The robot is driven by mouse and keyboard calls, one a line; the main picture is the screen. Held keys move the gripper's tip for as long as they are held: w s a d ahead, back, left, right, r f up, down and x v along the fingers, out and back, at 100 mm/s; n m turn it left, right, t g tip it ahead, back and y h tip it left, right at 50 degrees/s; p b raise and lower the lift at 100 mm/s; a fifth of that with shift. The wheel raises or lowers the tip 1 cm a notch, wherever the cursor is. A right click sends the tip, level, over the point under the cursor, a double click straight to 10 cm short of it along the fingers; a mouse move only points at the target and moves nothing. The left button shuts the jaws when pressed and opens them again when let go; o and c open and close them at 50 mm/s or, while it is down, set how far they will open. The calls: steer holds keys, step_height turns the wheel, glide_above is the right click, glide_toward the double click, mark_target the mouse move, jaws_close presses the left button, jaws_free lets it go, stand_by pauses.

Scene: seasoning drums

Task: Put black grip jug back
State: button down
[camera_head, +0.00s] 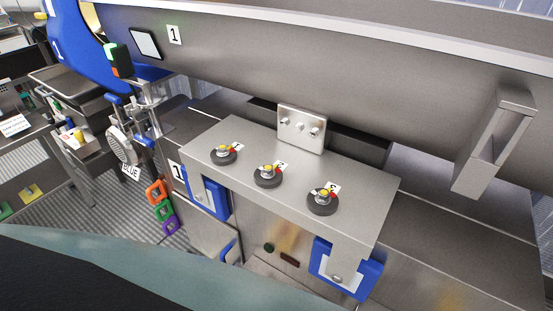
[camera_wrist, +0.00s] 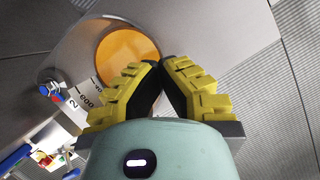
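In the wrist view, a clear greyish jug (camera_wrist: 90,42) with orange contents (camera_wrist: 128,57) shows just beyond my fingertips. My gripper (camera_wrist: 160,68) has yellow ribbed fingers with black inner faces. The fingers are drawn close together at the jug's near side and look shut on its dark grip. The grip itself is mostly hidden between them. In the head view neither the jug nor my gripper shows.
In the head view, a steel box (camera_head: 225,185) carries several round-based valves (camera_head: 268,175) with number tags. Blue brackets (camera_head: 345,268) hang at its front. A large steel drum (camera_head: 400,75) stands behind. Coloured rings (camera_head: 160,208) hang at left. Ribbed floor (camera_wrist: 270,85) shows right in the wrist view.

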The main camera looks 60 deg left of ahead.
steer(key=c, duration=1.7)
jaws_free()
steer(key=shift+f, duration=0.15)
steer(key=o, duration=0.6)
steer(key=shift+c, duration=0.2)
